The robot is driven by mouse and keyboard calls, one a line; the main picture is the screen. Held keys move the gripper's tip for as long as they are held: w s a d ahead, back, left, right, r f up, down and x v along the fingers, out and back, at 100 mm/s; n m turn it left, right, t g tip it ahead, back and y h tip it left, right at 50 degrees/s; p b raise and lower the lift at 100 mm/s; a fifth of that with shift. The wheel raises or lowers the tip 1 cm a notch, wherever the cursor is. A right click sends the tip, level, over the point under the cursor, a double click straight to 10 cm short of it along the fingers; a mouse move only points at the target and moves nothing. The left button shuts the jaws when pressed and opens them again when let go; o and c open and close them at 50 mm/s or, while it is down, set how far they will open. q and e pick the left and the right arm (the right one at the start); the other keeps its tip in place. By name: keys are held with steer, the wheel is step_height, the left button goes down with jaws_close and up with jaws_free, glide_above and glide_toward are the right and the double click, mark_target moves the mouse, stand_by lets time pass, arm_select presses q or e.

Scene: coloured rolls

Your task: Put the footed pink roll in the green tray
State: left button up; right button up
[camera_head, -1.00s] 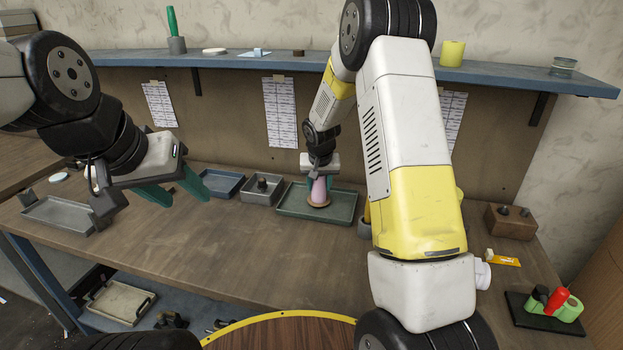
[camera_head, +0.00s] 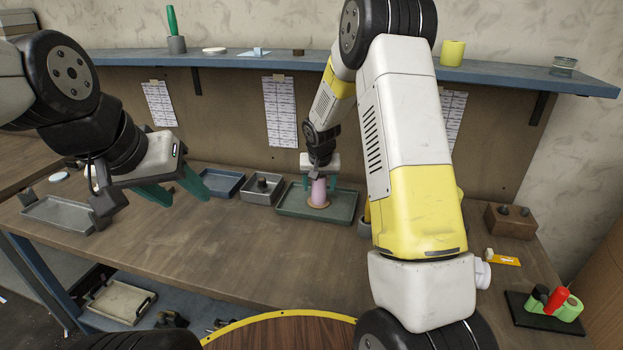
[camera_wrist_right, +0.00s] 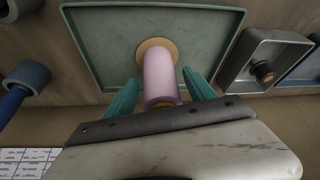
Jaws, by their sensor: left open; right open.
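The footed pink roll (camera_head: 318,193) stands upright on its round tan foot inside the green tray (camera_head: 287,209), toward the tray's right part. It also shows in the right wrist view (camera_wrist_right: 160,78), with the tray (camera_wrist_right: 100,60) floor around its foot. My right gripper (camera_head: 320,183) is open, with its green fingers on either side of the roll's upper part; the fingers (camera_wrist_right: 162,92) look apart from the roll in the wrist view. My left gripper (camera_head: 182,192) is open and empty above the left part of the table, away from the tray.
A grey box (camera_head: 262,188) with a dark peg and a blue tray (camera_head: 221,183) stand left of the green tray. A grey metal tray (camera_head: 62,213) lies at far left. The table's front middle is clear.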

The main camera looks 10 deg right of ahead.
steer(key=s+d+f+v, duration=0.1)
steer(key=s+v, duration=0.2)
steer(key=v, duration=1.7)
steer(key=s+r+n+t+y, duration=0.1)
steer(key=s+r, duration=0.2)
steer(key=s, duration=0.9)
steer(key=s+r+n+y, duration=0.1)
steer(key=s+r, duration=0.2)
steer(key=s, duration=1)
steer(key=shift+d+r+t+y, duration=0.15)
steer(key=shift+r+t+y, duration=0.1)
steer(key=shift+t+y, duration=0.15)
